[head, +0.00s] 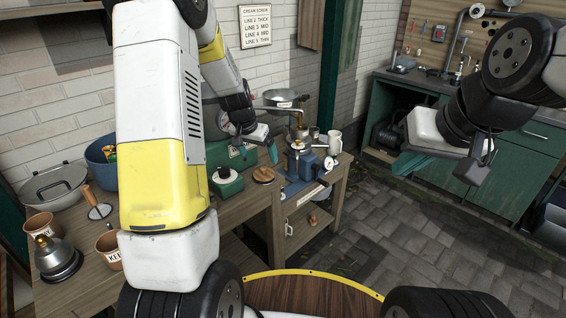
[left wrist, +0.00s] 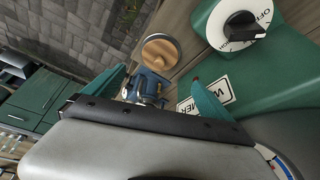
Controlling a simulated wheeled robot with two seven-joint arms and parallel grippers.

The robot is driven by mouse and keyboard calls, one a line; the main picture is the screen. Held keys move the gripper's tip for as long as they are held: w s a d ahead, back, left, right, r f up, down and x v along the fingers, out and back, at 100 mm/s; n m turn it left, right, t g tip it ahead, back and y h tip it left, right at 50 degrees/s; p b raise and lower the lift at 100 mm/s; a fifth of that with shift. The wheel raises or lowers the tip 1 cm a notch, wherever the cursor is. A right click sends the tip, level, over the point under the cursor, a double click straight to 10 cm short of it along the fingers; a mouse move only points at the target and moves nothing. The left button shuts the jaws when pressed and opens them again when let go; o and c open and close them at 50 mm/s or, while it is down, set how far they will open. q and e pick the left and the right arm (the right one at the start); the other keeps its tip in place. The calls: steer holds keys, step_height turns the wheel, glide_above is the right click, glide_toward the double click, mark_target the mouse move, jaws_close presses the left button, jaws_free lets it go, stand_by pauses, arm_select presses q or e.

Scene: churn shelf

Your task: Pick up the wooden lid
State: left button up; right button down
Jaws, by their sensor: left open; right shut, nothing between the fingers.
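The wooden lid (head: 264,174) is a small round brown disc with a knob, lying on the wooden bench to the right of a green round-topped piece. It also shows in the left wrist view (left wrist: 160,52), beyond my fingertips. My left gripper (head: 256,150) is open with nothing between its teal fingers, above and a little behind the lid in the head view. In the left wrist view the open fingers (left wrist: 160,88) stand either side of the view's middle, apart from the lid. My right gripper (head: 412,165) is shut and empty, over the floor at the right.
A green warmer with a dial (left wrist: 240,28) stands close beside my left fingers. A blue press with a gauge (head: 302,165) stands right of the lid. Pots and a blue tub (head: 100,172) crowd the bench's left. A round wooden top (head: 310,292) is in front.

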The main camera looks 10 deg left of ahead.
mark_target(264, 168)
arm_select(q)
steer(key=x, duration=0.8)
steer(key=shift+s+d+f, duration=0.1)
steer(key=shift+d+f, duration=0.05)
steer(key=shift+f, duration=0.15)
steer(key=c, duration=1.4)
steer(key=shift+r, duration=0.15)
steer(key=shift+r, duration=0.6)
step_height(264, 168, up, 2)
steer(key=shift+r, duration=0.1)
steer(key=s, duration=0.5)
steer(key=s+r, duration=0.1)
steer(key=s, duration=0.4)
steer(key=s+d, duration=0.1)
steer(key=s, duration=0.5)
steer(key=shift+r, duration=0.2)
